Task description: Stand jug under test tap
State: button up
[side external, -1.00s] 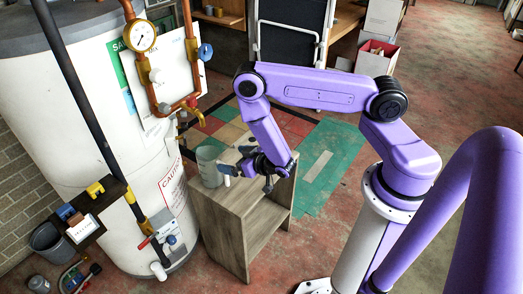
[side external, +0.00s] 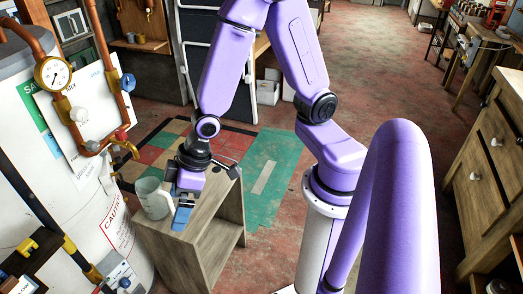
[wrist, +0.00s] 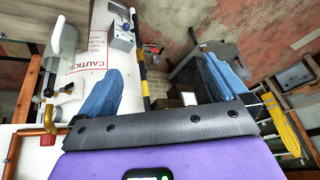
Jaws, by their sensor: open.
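The grey translucent jug (side external: 152,198) stands upright on top of a wooden stand (side external: 205,212), with its handle on the right side. A brass tap (side external: 130,149) with a red handle hangs from the copper pipework, above and left of the jug. My gripper (side external: 179,205) is open with blue fingers, just right of the jug at its handle side. I cannot tell whether a finger touches the handle.
The white tank (side external: 82,190) with copper pipes and a pressure gauge (side external: 53,73) stands left of the stand. Its caution label (wrist: 86,52) shows in the wrist view. A wooden drawer cabinet (side external: 492,170) is at the right.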

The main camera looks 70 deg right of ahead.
jog(key=s+d+r+n+g+h, duration=0.1)
jog(key=s+d+r+n, duration=0.1)
jog(key=s+d+r, duration=0.3)
jog(key=s+d+r+n+g+h, duration=0.2)
jog(key=s+d+r, duration=0.3)
jog(key=s, duration=0.5)
jog(key=shift+d+n+h, duration=0.3)
jog(key=shift+d+n, duration=0.25)
jog(key=shift+n, duration=0.15)
dwell(1.1)
